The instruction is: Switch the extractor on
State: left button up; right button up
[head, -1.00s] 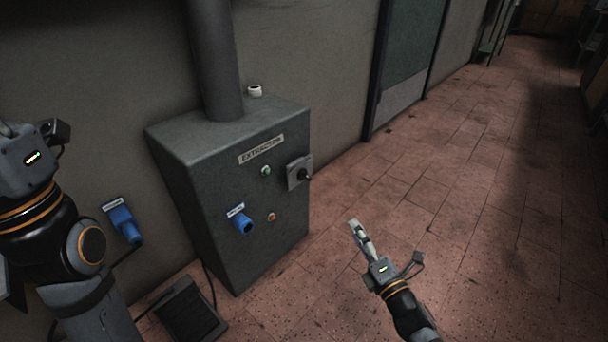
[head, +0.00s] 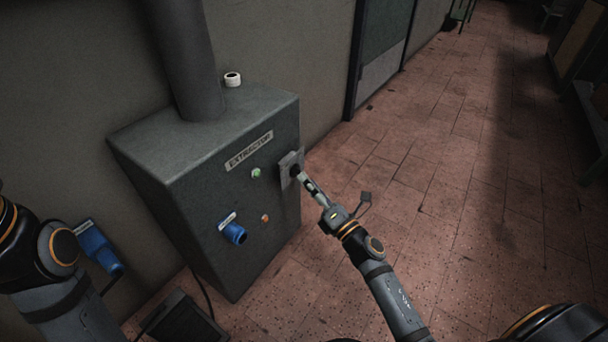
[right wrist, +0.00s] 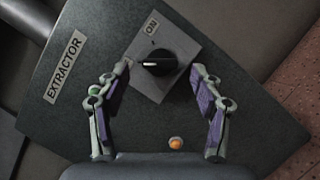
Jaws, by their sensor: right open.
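The extractor (head: 190,190) is a dark grey cabinet against the wall, labelled EXTRACTOR. Its black rotary knob (right wrist: 160,63) sits on a grey square plate (right wrist: 165,87) with an ON label (right wrist: 152,27) in the right wrist view. My right gripper (head: 306,184) is open, its fingers pointing at the knob from the right. In the right wrist view its two fingers (right wrist: 164,78) stand apart on either side of the plate, with the knob between them in the picture; no contact shows.
A green lamp (head: 256,173) and an orange lamp (head: 265,218) are on the front. A blue socket (head: 234,233) sticks out beside them, and another blue connector (head: 100,248) hangs on the wall. A black pedal (head: 180,322) lies on the floor. Tiled floor at right is clear.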

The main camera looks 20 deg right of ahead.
aim_at(299, 173)
jog(key=x, duration=0.3)
jog(key=c, duration=1.1)
